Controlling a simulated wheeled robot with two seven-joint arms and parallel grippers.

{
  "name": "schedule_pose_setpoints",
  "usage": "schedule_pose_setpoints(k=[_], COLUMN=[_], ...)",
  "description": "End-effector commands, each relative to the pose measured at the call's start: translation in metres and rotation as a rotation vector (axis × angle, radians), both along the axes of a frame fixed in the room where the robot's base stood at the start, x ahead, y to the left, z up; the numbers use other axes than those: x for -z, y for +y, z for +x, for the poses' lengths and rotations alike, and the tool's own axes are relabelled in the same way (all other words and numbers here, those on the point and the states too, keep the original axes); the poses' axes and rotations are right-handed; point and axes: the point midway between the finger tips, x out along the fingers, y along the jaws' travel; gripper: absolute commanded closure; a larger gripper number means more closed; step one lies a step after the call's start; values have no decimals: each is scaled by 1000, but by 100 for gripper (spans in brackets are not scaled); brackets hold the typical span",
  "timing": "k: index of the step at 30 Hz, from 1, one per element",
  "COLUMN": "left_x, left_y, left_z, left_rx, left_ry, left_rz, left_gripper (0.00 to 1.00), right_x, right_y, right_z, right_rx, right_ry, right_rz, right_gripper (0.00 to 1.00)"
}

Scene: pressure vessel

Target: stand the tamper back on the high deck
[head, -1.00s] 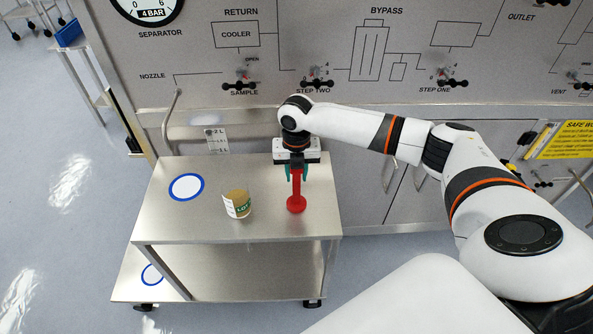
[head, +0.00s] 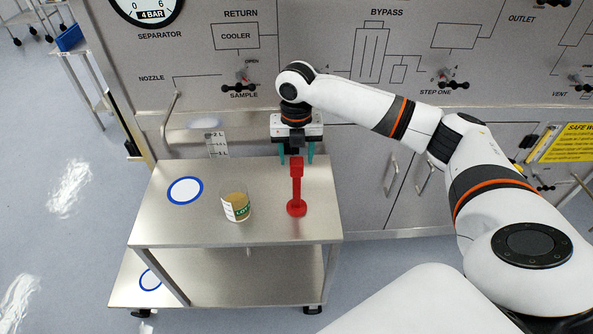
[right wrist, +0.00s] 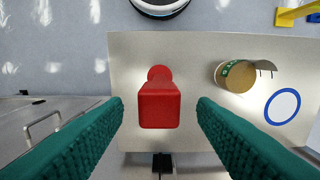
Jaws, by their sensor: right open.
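The red tamper (head: 297,190) stands upright on the high deck (head: 270,228) of the steel cart, near its right side. My right gripper (head: 296,158) is open and empty, just behind and above the tamper's square top. In the right wrist view the tamper (right wrist: 159,106) shows between the two green fingers (right wrist: 160,110), with a gap on both sides. My left gripper is not in view.
A clear cup with brown contents and a green label (head: 236,207) stands left of the tamper. A blue-ringed white circle (head: 186,190) marks the deck's left part. A lower shelf (head: 240,275) lies beneath. The grey panel (head: 230,100) rises behind the cart.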

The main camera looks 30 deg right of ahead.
Motion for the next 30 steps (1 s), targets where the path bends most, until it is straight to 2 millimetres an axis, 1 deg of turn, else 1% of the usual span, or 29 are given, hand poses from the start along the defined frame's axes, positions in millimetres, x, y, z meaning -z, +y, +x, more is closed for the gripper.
schedule_pose_setpoints(k=[1, 3, 6, 9, 14, 30], left_x=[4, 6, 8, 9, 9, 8], left_y=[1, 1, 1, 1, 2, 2], left_z=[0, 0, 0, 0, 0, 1], left_rx=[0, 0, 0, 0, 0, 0], left_ry=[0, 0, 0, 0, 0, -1], left_rz=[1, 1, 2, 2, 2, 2], left_gripper=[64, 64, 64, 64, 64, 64], right_x=[-9, -22, -35, -43, -46, -46], right_y=[0, 0, 0, 0, 0, 0], right_z=[1, 1, 1, 0, 0, 0], right_rx=[0, 0, 1, 1, 1, 1], right_ry=[-4, -4, -2, 0, 1, 1], right_rz=[0, 0, 0, 0, 1, 0], right_gripper=[48, 48, 48, 48, 48, 48])
